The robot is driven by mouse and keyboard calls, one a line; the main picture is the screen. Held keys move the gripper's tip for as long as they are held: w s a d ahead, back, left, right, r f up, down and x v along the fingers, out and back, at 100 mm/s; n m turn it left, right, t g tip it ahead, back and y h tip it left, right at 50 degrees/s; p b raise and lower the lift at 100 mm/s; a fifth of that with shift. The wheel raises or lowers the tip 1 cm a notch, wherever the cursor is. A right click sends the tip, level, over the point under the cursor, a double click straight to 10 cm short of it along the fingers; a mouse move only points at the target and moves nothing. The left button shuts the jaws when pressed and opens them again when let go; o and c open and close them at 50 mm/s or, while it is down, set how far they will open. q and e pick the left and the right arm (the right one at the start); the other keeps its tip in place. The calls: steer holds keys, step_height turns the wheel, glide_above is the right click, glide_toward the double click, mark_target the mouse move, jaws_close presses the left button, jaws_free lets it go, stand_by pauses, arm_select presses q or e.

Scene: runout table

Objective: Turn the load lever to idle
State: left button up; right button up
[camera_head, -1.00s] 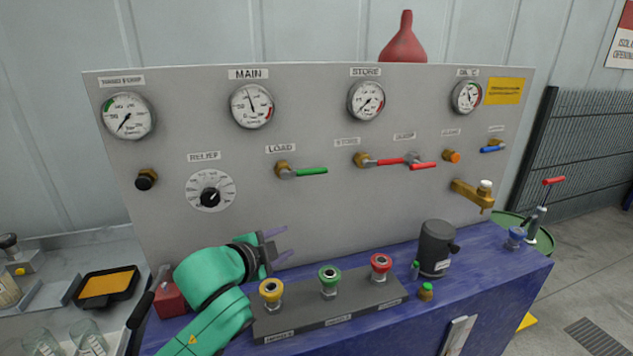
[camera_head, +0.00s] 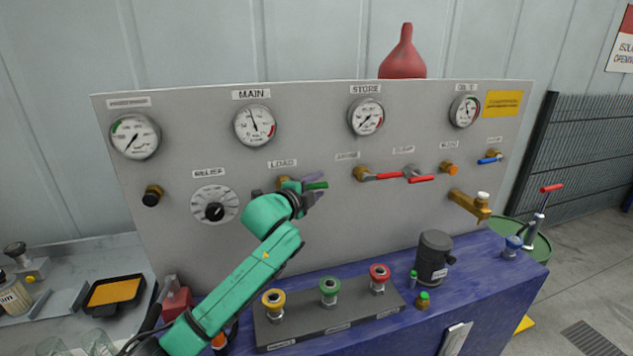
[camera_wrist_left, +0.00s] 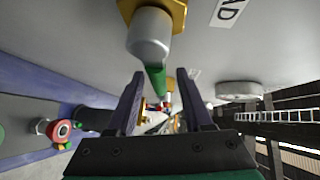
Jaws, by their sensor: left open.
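The load lever has a green handle (camera_head: 319,186) that points right, roughly level, from its brass valve under the LOAD label (camera_head: 283,163) on the grey panel. My left gripper (camera_head: 316,188) is at this lever, with its purple fingers open above and below the handle. In the left wrist view the lever's grey hub (camera_wrist_left: 150,36) is close, and its green handle (camera_wrist_left: 156,80) reaches in between the two fingers (camera_wrist_left: 161,80). I cannot tell whether the fingers touch it. My arm hides part of the valve in the head view. My right gripper is not in view.
Red levers (camera_head: 382,176) sit to the right on the panel. The relief dial (camera_head: 214,206) is to the left. Below, a dark block (camera_head: 335,316) with yellow, green and red couplings and a dark cylinder (camera_head: 436,257) stand on the blue bench.

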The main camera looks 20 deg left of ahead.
arm_select(q)
steer(key=shift+w, duration=0.1)
jaws_close()
steer(key=shift+f, duration=0.1)
stand_by(1.3)
